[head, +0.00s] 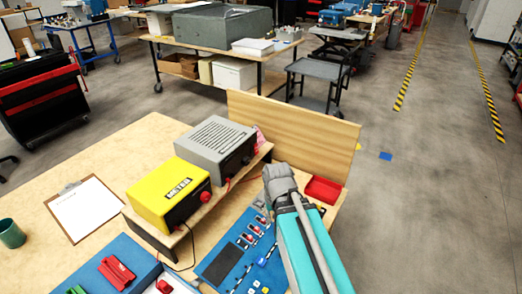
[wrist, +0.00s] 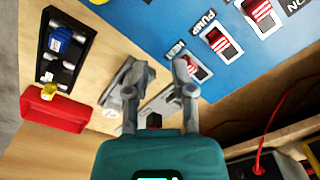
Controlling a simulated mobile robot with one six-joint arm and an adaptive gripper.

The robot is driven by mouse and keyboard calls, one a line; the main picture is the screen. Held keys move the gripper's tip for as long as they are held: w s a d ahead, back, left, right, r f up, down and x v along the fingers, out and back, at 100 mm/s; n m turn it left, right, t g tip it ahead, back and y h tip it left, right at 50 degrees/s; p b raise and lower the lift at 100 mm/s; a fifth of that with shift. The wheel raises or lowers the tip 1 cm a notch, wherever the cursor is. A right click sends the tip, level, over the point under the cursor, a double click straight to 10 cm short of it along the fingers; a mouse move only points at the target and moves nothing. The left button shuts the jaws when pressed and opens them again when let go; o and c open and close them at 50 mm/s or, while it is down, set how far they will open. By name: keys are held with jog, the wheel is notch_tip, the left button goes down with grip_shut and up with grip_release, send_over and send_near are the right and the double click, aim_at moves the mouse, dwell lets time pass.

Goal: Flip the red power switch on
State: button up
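A blue panel (head: 226,246) holds a row of red rocker switches in white frames. In the wrist view they run to the upper right: one by a label that seems to read HEAT (wrist: 196,69), one by PUMP (wrist: 222,42), and one at the top (wrist: 262,14). I cannot tell which one is the power switch. My gripper (wrist: 157,65) is open, with nothing seen between its fingers. Its right fingertip overlaps the edge of the HEAT switch; I cannot tell whether they touch. In the head view my arm covers part of the panel.
A red tray (head: 323,190) lies right of my arm, before a wooden backboard (head: 290,125). A yellow meter box (head: 168,190) and a grey box (head: 216,147) stand on a shelf to the left. A clipboard (head: 84,207) and green cup (head: 11,233) lie farther left.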

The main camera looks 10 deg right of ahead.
jog(key=shift+w+r+m, duration=0.3)
jog(key=shift+r, duration=0.05)
jog(key=shift+c, duration=1)
jog(key=shift+w+r+m+p, duration=0.25)
jog(key=shift+w+m+p, duration=0.05)
jog(key=shift+m+p, duration=0.15)
grip_shut()
jog(key=w+d+r+m+t+y+p, duration=0.2)
jog(key=w+d+r+m+p, duration=0.2)
jog(key=w+r+m+p, duration=0.3)
jog(key=w+d+r+m+t+y+p, duration=0.2)
jog(key=w+r+m+p, duration=0.5)
jog(key=m, duration=1)
jog(key=shift+w+d+r+m+t, duration=0.35)
jog(key=shift+w+d+r, duration=0.5)
jog(key=shift+w+r, duration=0.5)
